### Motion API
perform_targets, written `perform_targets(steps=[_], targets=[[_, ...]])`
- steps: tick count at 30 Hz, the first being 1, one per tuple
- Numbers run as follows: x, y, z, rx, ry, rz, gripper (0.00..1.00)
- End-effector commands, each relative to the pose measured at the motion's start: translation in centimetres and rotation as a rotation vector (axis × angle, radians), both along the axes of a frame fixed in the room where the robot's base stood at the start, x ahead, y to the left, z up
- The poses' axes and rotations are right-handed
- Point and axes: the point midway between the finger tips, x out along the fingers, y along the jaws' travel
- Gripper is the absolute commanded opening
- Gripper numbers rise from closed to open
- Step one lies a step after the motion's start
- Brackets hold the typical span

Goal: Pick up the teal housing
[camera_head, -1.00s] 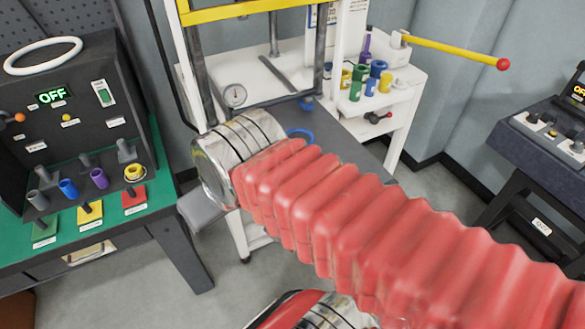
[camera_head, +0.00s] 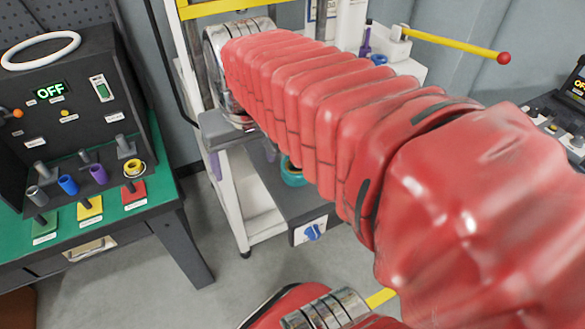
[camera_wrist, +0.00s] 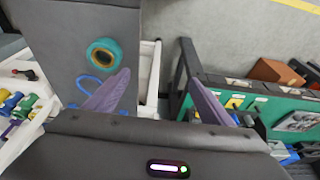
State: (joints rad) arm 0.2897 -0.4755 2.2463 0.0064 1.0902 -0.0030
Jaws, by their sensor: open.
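The teal housing (camera_wrist: 105,54) is a round ring with a yellowish inside and a dark centre. In the wrist view it sits on a grey plate (camera_wrist: 62,38), beyond and to the left of my left-hand fingertip. In the head view only part of the housing (camera_head: 293,176) shows; my red-sleeved arm covers the rest. My gripper (camera_wrist: 160,75) has two purple fingers, spread wide with nothing between them. The gap lies to the right of the housing, over the plate's side and the floor. In the head view the fingers are mostly hidden.
A blue ring (camera_wrist: 90,86) lies on the plate near the left-hand finger. Several small coloured parts stand on a white side shelf (camera_wrist: 12,82). A green bench (camera_head: 165,195) with a dark OFF panel stands at the left in the head view. Grey floor lies between.

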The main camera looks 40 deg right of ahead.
Motion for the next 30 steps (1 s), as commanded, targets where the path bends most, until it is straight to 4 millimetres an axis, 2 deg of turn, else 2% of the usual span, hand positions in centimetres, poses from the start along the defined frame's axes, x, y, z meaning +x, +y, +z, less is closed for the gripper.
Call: perform_targets(steps=[1, 9, 15, 19, 30], targets=[[0.4, -1.6, 0.2, 0.009, 0.029, -0.045, 0.8], [1.1, -9.2, 0.8, 0.07, 0.165, -0.25, 0.8], [0.7, -13.6, 0.7, 0.114, 0.234, -0.36, 0.8], [0.6, -14.6, 0.7, 0.126, 0.252, -0.387, 0.8], [0.5, -14.7, 0.6, 0.127, 0.253, -0.388, 0.8]])
